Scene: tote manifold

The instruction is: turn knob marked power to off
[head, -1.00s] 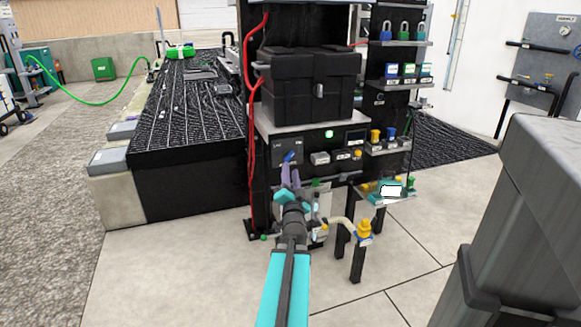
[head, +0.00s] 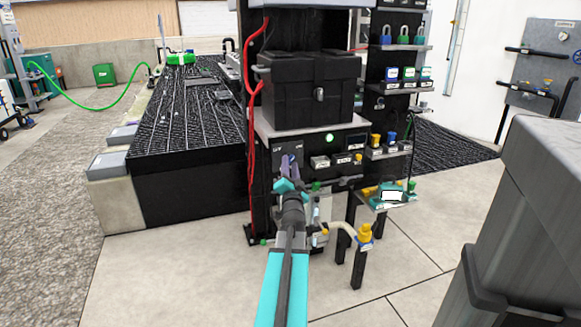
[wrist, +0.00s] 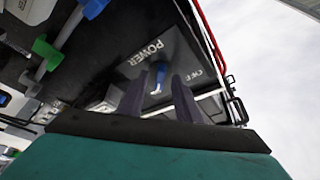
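The power knob (wrist: 158,76) has a blue handle with a pale end, on a grey plate (wrist: 188,62) lettered POWER, with OFF to the right in the wrist view. My gripper (wrist: 159,80) is open, its two dark fingers apart. The knob shows between the fingertips in the wrist view; I cannot tell whether either finger touches it. In the head view my gripper (head: 289,163) is in front of the dark plate (head: 283,153) under the shelf, and hides most of the knob.
A black case (head: 305,88) stands on the shelf above the plate. A red hose (head: 252,150) runs down the left side. Labelled parts (head: 345,158) sit to the right. A yellow-topped post (head: 364,233) stands low right. A large grey bin (head: 535,220) fills the right foreground.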

